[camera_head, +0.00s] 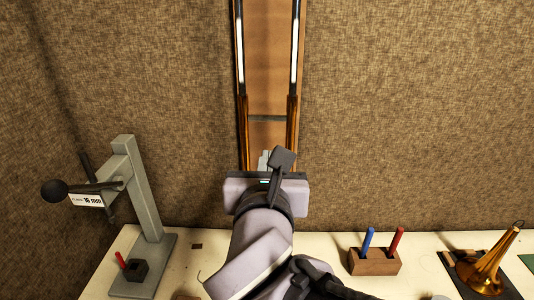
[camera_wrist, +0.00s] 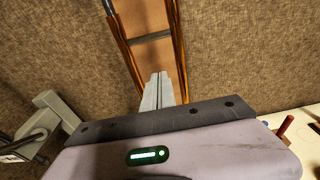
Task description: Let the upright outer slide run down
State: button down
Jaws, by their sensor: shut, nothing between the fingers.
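The upright outer slide (camera_head: 292,120) shows in the head view as two brass tubes in front of a brown board (camera_head: 268,70). Silvery inner tubes (camera_head: 295,45) run up above the brass. A greenish-grey crosspiece (camera_head: 268,118) spans between the brass tubes; it also shows in the wrist view (camera_wrist: 152,37). My gripper (camera_head: 264,158) is shut and empty, in front of the board and below the crosspiece. In the wrist view its fingertips (camera_wrist: 158,78) appear between the two brass tubes (camera_wrist: 177,45). My wrist hides the slide's lower end. I cannot tell whether the fingers touch anything.
A grey press stand (camera_head: 145,190) with a black-knobbed lever and a "16 mm" label stands at left. A wooden block (camera_head: 375,262) with blue and red tools sits right of my arm. A brass bell (camera_head: 487,268) lies farther right. The bench (camera_head: 205,262) has bare patches.

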jog(key=w+r, duration=0.3)
jog(key=w, duration=0.2)
jog(key=shift+w+p, duration=0.25)
jog(key=shift+p, duration=0.2)
jog(key=shift+d+r, duration=0.1)
jog(key=shift+d, duration=0.05)
